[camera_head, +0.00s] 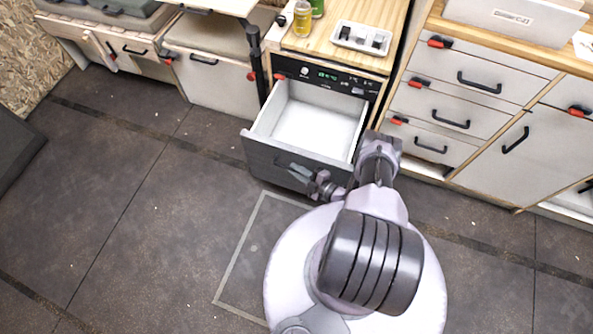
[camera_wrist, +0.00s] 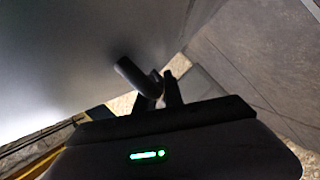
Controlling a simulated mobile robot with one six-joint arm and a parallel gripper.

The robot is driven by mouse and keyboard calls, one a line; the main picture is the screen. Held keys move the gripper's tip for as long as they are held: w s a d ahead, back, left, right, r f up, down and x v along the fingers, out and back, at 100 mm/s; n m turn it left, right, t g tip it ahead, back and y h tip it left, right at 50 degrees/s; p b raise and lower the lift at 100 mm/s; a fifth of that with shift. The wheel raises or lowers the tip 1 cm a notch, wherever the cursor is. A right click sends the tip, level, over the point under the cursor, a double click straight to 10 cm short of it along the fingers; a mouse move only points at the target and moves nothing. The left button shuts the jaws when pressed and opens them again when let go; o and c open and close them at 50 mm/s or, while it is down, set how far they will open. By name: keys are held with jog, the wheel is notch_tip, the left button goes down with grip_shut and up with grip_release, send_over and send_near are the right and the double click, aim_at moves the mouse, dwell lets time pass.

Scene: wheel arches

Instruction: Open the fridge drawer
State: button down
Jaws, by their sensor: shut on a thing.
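The fridge drawer (camera_head: 262,152) is pulled well out from its cabinet, with a dark grey front and an empty white inside. The fridge's black control panel (camera_head: 325,77) with green digits is above it. My gripper (camera_head: 300,172) is at the drawer's front, shut on the dark drawer handle. In the wrist view, the handle (camera_wrist: 135,77) shows as a dark bar beside the fingers of my gripper (camera_wrist: 160,85). The exact grip on the handle is partly hidden by the dark fingers.
A wooden top over the fridge holds a yellow can (camera_head: 302,18), a green can (camera_head: 317,8) and a white tray (camera_head: 361,38). White drawers (camera_head: 455,85) with black handles and red latches stand to the right. The dark floor (camera_head: 120,200) at left is clear.

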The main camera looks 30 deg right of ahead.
jog(key=shift+d, duration=0.1)
jog(key=c, duration=1.7)
grip_release()
jog(key=p+v, duration=0.3)
jog(key=v, duration=1.4)
jog(key=shift+s+d+r, duration=0.1)
